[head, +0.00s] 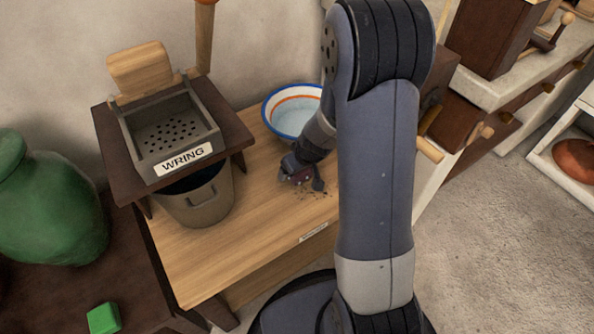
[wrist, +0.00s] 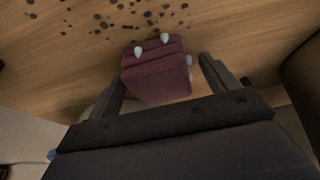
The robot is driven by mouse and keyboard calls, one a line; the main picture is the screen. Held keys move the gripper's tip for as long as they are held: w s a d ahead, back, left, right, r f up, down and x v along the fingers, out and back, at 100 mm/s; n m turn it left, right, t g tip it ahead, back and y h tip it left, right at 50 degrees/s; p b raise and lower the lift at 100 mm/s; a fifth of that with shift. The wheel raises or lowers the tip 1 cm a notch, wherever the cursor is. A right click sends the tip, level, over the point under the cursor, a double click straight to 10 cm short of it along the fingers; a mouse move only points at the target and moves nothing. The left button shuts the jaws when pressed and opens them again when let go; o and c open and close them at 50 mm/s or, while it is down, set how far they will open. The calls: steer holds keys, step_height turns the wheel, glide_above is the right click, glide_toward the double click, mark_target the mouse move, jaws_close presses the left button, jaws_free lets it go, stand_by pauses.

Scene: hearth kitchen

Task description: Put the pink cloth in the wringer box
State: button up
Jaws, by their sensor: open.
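The pink cloth (wrist: 157,78) is a small folded dark-pink block with whitish drops on it, lying on the wooden table. In the wrist view it sits between the open fingers of my gripper (wrist: 162,76), with a gap on the right. The wringer box (head: 183,159) is a grey open-topped box labelled WRING, with a perforated floor, on a dark stand at the left. A wooden board (head: 140,70) stands up at its back. No cloth shows in the box.
Dark crumbs (wrist: 140,12) lie on the table (head: 190,260) beside the cloth. A blue-rimmed basin (head: 290,120) stands behind my gripper. A bucket (head: 198,203) is under the stand. A green vase (head: 50,205) and green block (head: 103,318) are at the left.

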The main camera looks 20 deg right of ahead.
steer(key=shift+c, duration=0.3)
steer(key=shift+r, duration=0.1)
steer(key=c, duration=1.2)
step_height(320, 180, up, 10)
steer(key=p, duration=0.4)
steer(key=shift+p, duration=0.3)
